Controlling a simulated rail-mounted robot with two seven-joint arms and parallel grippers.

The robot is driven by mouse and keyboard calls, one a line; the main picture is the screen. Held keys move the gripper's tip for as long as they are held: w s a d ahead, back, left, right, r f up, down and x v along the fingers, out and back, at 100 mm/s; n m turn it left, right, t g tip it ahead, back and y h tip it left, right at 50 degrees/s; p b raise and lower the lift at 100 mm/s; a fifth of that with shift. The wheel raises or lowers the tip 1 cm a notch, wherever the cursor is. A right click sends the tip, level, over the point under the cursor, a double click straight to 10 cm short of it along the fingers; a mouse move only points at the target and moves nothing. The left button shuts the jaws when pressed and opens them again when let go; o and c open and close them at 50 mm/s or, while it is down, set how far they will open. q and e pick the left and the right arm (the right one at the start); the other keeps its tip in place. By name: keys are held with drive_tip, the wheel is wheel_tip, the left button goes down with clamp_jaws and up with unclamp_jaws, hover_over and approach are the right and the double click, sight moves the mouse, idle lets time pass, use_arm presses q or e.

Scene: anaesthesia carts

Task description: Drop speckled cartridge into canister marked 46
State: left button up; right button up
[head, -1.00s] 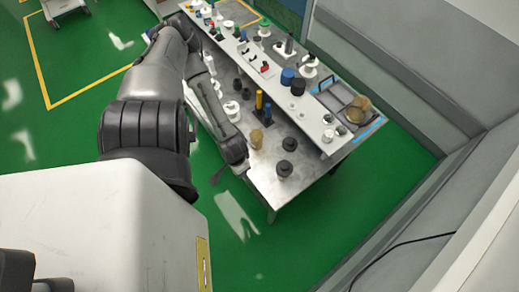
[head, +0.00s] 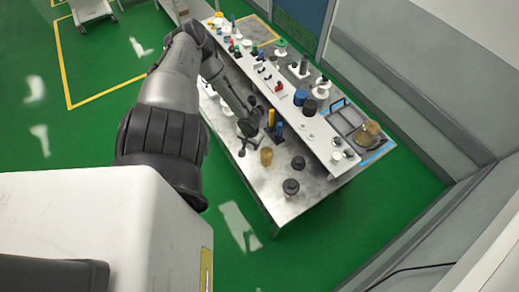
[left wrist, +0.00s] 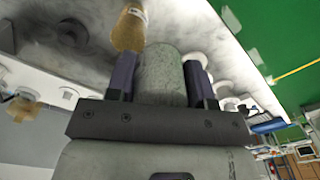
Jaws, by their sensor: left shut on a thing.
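My left gripper (head: 248,128) is above the front part of the metal table. In the left wrist view its two dark fingers (left wrist: 162,76) are shut on a grey-green speckled cylinder, the speckled cartridge (left wrist: 161,72). The cartridge cannot be made out in the head view. A tan canister (head: 266,156) stands on the table just below the gripper in the picture; it also shows in the left wrist view (left wrist: 129,32), with a pale label whose marking I cannot read. Two dark lidded containers (head: 298,163) (head: 290,187) stand nearby. I cannot tell which container bears 46. My right gripper is out of view.
A raised shelf (head: 318,139) runs along the table with several small items. Blue and black cylinders (head: 301,97) (head: 310,107) stand on it. A yellow and a blue upright item stand close to the gripper. A grey tray (head: 347,119) and an amber round container (head: 368,133) are at the right end.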

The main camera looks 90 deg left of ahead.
use_arm(q)
hover_over(267, 149)
drive_tip(key=s+d, duration=0.2)
drive_tip(key=d, duration=0.1)
drive_tip(key=f, duration=0.2)
drive_tip(key=shift+n, duration=0.4)
drive_tip(key=shift+w+a+f+b, duration=0.1)
drive_tip(key=shift+w+f+b, duration=0.2)
drive_tip(key=shift+f, duration=1.05)
drive_tip(key=shift+w+f+b, duration=0.2)
drive_tip(key=shift+f+b, duration=0.25)
drive_tip(key=shift+f, duration=0.9)
drive_tip(key=shift+w+a+f+b, duration=0.1)
drive_tip(key=shift+w+f+b, duration=0.2)
drive_tip(key=shift+f, duration=1.05)
drive_tip(key=o, duration=1)
drive_tip(key=shift+r+p, duration=1.05)
drive_tip(key=shift+r, duration=2.5)
